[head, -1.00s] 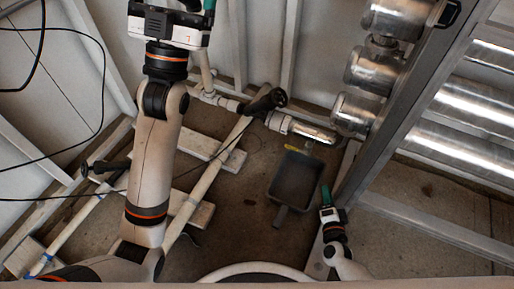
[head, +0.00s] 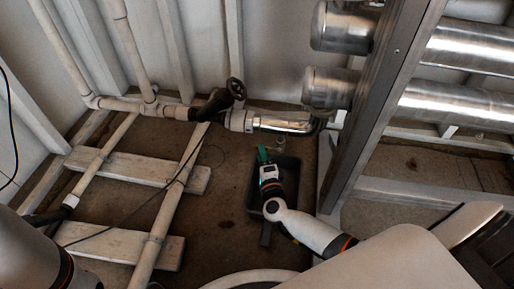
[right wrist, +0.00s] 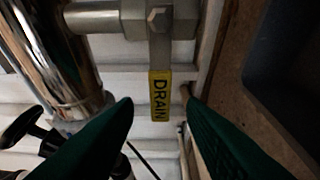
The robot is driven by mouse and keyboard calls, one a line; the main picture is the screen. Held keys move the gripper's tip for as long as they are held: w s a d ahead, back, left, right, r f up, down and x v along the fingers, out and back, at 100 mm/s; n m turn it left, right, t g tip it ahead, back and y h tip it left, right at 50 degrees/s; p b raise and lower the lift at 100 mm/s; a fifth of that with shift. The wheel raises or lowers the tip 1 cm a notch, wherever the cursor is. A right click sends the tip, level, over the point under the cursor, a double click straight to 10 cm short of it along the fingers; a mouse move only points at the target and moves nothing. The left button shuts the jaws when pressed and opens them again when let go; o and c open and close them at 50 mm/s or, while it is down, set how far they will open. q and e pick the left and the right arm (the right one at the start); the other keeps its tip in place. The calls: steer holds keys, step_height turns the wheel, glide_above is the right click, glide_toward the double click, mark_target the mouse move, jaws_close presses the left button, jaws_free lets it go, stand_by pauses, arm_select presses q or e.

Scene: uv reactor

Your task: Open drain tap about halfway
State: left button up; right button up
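The drain tap's yellow lever (right wrist: 160,97), marked DRAIN, hangs from a metal valve body (right wrist: 158,20) in the right wrist view. The lever points down the picture, roughly square to the short pipe at its left. My right gripper (right wrist: 160,103) is open, with its two green fingers on either side of the lever's lower end. I see no clear contact. In the head view, my right gripper (head: 263,155) is over the dark tray, below the silver pipe; the lever is not clearly visible there. My left gripper is out of view.
A dark tray (head: 290,172) lies on the floor under the silver pipe (head: 285,124). A black-handled valve (head: 236,90) sits on the white pipework at the left. A metal frame post (head: 375,95) stands close on the right.

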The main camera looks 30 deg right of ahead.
steer(key=b+x, duration=0.2)
steer(key=x, duration=0.3)
steer(key=shift+w, duration=0.25)
jaws_close()
